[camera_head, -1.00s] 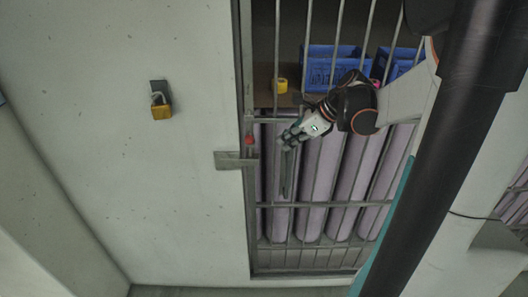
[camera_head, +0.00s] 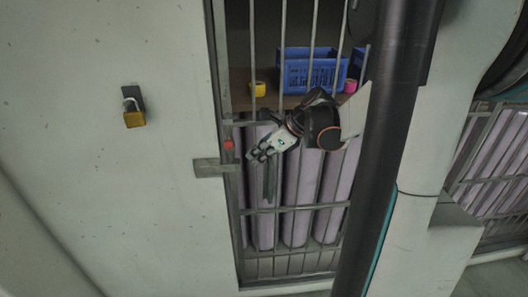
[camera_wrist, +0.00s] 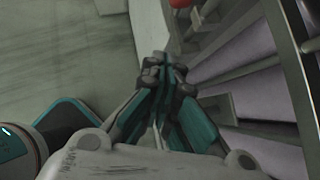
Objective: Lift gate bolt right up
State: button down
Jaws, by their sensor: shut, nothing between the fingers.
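The barred gate (camera_head: 289,209) stands in a pale wall. A red knob (camera_head: 228,144) sits at its left edge, just above a flat grey bar (camera_head: 214,168) that reaches from the wall onto the gate frame. I cannot tell how the bolt's parts join. The red knob also shows at the top edge of the wrist view (camera_wrist: 180,3). My gripper (camera_head: 257,153) is in front of the gate, a little right of the knob and apart from it. In the wrist view its fingertips (camera_wrist: 168,68) are together, with nothing between them.
An open padlock (camera_head: 133,112) hangs on the wall at left. Behind the bars are a shelf with a blue crate (camera_head: 310,70), a yellow roll (camera_head: 258,88) and a pink roll (camera_head: 350,86), and several lilac rolls (camera_head: 303,180) below. A dark upright strip (camera_head: 269,188) is below my gripper.

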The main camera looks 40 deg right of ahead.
aim_at(230, 147)
jog(key=w, duration=0.1)
jog(key=w+a+b, duration=0.1)
jog(key=w+a, duration=0.1)
jog(key=shift+w+a+r, duration=0.25)
jog(key=shift+w, duration=0.15)
jog(key=shift+r, duration=0.1)
notch_tip(230, 147, up, 5)
jog(key=p, duration=0.3)
jog(key=shift+p, duration=0.3)
